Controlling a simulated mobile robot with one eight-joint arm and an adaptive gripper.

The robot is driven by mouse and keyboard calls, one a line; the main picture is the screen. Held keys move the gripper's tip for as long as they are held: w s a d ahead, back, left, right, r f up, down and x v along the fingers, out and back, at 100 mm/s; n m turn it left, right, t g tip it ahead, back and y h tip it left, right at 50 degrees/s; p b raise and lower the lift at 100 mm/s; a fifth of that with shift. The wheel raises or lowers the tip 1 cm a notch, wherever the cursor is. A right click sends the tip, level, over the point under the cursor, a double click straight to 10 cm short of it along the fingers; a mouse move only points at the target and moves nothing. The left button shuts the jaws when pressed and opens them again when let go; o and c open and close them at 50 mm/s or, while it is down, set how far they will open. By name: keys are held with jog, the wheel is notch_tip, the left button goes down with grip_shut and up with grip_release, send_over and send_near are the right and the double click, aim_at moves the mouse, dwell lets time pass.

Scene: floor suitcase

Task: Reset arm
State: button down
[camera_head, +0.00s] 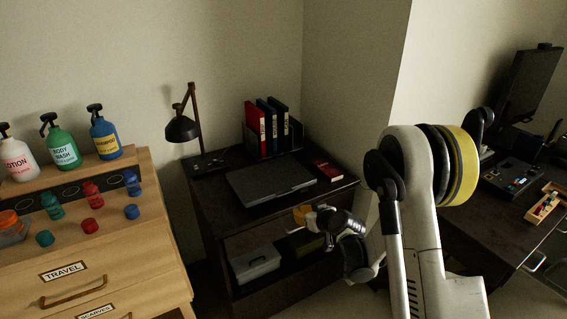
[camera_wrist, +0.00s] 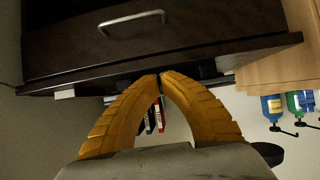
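My arm reaches across the right half of the head view. My gripper (camera_head: 301,214) shows its yellow fingers in front of the dark desk's (camera_head: 222,215) front edge, below the laptop. In the wrist view, my gripper (camera_wrist: 160,76) has its two curved yellow fingers with the tips together. Nothing shows between them. The wrist view looks upside down, with a drawer handle (camera_wrist: 131,23) and the desk front above the fingertips.
The desk holds a closed laptop (camera_head: 270,183), a lamp (camera_head: 183,128), several binders (camera_head: 266,125) and a red box (camera_head: 328,171). A white case (camera_head: 255,263) sits on its shelf. At left, a wooden cabinet (camera_head: 120,265) carries pump bottles (camera_head: 62,143) and small bottles. Another desk stands right.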

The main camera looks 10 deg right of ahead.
jog(key=s+r+m+g+h, duration=0.1)
jog(key=s+r+m+g, duration=0.1)
jog(key=s+r, duration=1.2)
jog(key=s+d+r+m+g+h, duration=0.1)
jog(key=s+d+r, duration=0.1)
jog(key=s, duration=0.9)
jog(key=s+d+r+m+g+h, duration=0.1)
jog(key=s+d+r+h, duration=0.1)
jog(key=s, duration=0.9)
jog(key=shift+s+r, duration=0.15)
jog(key=shift+r, duration=0.55)
